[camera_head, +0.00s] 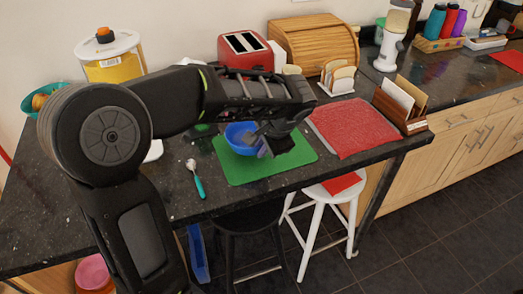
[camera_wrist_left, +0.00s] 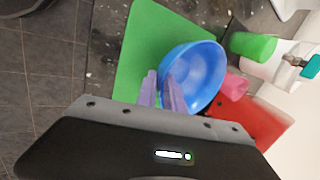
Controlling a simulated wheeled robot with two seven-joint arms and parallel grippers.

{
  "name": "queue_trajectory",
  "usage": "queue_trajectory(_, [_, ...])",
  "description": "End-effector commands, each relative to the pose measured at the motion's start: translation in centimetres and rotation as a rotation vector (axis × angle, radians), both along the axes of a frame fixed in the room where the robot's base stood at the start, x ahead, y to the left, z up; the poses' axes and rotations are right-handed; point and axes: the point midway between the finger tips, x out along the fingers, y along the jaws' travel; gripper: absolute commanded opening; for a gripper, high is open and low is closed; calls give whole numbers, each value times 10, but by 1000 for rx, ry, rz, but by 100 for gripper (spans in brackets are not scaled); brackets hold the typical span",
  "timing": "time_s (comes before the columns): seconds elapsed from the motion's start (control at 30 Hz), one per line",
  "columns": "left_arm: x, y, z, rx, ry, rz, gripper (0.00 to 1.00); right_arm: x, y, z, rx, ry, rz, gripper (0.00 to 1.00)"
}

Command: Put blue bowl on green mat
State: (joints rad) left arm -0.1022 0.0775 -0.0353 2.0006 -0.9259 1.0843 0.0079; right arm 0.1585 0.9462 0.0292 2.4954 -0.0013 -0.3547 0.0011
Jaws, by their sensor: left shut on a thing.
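The blue bowl (camera_head: 238,136) is over the green mat (camera_head: 243,172) on the dark counter. Its near right side is partly hidden by my left gripper (camera_head: 266,146). In the left wrist view, the two fingers of my left gripper (camera_wrist_left: 161,94) are on the near rim of the blue bowl (camera_wrist_left: 195,80), shut on its wall. The bowl overlaps the right edge of the green mat (camera_wrist_left: 155,45) in that view. I cannot tell whether the bowl's base touches the mat. My right gripper is not in view.
A teal-handled spoon (camera_head: 195,178) lies left of the mat. A red towel (camera_head: 352,127) lies to its right. A red toaster (camera_head: 246,50) and wooden bread box (camera_head: 314,46) stand behind. A white stool (camera_head: 320,205) stands at the counter's front edge.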

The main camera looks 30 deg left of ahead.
Motion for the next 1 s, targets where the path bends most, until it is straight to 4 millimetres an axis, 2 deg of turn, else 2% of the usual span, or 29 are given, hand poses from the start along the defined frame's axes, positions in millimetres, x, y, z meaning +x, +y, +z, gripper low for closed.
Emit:
queue_trajectory(0.13, [0, 1, -15, 1, 2, 1, 0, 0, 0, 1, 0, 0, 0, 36])
queue_trajectory(0.47, [0, 0, -19, 1, -1, 1, 0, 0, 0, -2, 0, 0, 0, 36])
queue_trajectory(0.5, [0, 0, -19, 0, 0, 1, 14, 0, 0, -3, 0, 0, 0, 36])
queue_trajectory(0.77, [0, 0, -18, 0, 1, 0, 35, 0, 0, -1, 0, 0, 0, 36])
queue_trajectory(1.0, [0, 0, -18, 0, 1, 0, 35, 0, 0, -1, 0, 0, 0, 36])
